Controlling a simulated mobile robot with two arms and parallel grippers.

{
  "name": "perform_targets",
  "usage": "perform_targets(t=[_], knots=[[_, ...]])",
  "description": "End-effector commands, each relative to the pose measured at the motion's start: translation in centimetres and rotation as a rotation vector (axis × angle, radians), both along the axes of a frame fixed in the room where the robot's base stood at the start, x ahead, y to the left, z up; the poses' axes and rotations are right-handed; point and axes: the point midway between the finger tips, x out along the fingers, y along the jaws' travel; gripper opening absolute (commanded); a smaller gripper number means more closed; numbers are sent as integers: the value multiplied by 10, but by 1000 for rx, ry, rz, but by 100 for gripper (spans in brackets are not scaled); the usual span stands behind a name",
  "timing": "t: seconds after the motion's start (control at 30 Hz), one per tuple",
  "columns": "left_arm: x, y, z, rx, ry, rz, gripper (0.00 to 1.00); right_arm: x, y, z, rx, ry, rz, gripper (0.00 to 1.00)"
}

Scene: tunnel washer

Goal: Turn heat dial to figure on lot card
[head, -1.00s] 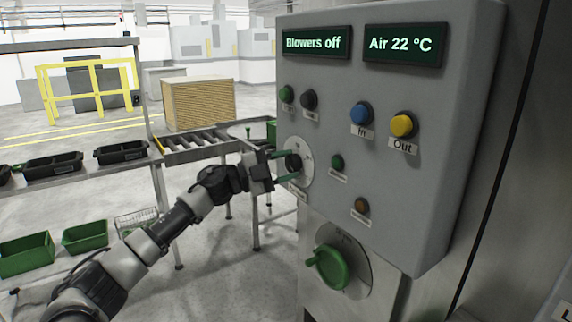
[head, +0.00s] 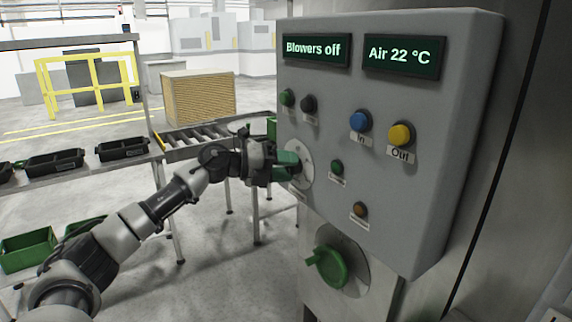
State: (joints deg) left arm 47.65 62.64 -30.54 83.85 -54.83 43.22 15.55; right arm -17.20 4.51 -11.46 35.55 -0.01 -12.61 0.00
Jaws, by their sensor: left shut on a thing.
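The heat dial's pale round plate (head: 305,164) is on the left part of the grey control panel, below the green and black buttons. My left gripper (head: 289,165), with green fingers, is shut on the dial's dark knob, which its fingers now hide. The marks on the plate are too small to read. No lot card can be made out. My right gripper is not in view.
The panel's displays read "Blowers off" (head: 317,47) and "Air 22 °C" (head: 403,57). A blue In button (head: 360,121), a yellow Out button (head: 399,134) and a large green rotary handle (head: 328,267) are close by. A roller conveyor (head: 195,138) stands behind my left arm.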

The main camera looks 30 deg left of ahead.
Motion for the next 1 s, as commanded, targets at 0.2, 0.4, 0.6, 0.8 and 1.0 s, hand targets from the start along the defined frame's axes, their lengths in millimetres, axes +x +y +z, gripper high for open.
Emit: perform_targets(t=[0.2, 0.4, 0.6, 0.8, 1.0], knots=[[0, 0, 0, 115, -44, -1, 20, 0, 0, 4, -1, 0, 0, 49], [0, -1, 0, 172, -68, -1, 20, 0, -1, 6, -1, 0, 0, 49], [0, -1, -1, 195, -78, -1, 20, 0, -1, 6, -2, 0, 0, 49], [0, -1, -1, 198, -79, -2, 20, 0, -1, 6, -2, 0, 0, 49], [0, -1, -1, 197, -78, -2, 50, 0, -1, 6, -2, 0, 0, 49]])
